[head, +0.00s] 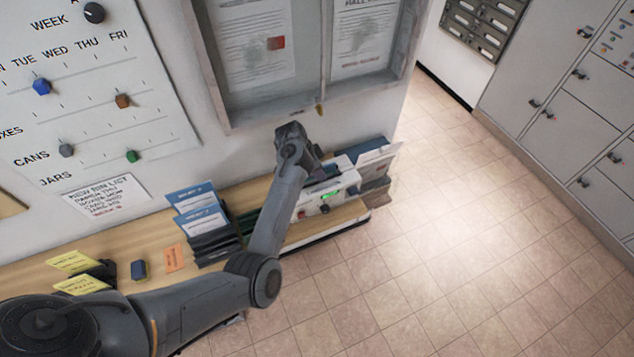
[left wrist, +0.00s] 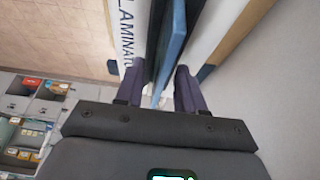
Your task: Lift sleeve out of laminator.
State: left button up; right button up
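The white laminator (head: 335,198), with a small green display, stands on the wooden shelf near its right end. In the left wrist view the laminator (left wrist: 129,35) shows its lettering and a dark slot. A blue sleeve (left wrist: 172,40) stands edge-on in the slot. My left gripper (head: 318,170) is over the laminator. In the left wrist view its two dark fingers (left wrist: 159,78) are apart, with the sleeve's edge between them and a visible gap on both sides. The arm and hand hide much of the laminator's top in the head view. My right gripper is not in view.
The wooden shelf (head: 240,195) holds a rack of blue leaflets (head: 202,217), yellow notes (head: 75,262) and a dark blue block (head: 139,270). A paper holder (head: 376,165) stands just right of the laminator. A notice case (head: 310,95) hangs behind. The tiled floor (head: 450,250) at right is clear.

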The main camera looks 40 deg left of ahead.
pick_arm(q)
jog(key=shift+f, duration=0.15)
dwell(0.5)
grip_shut()
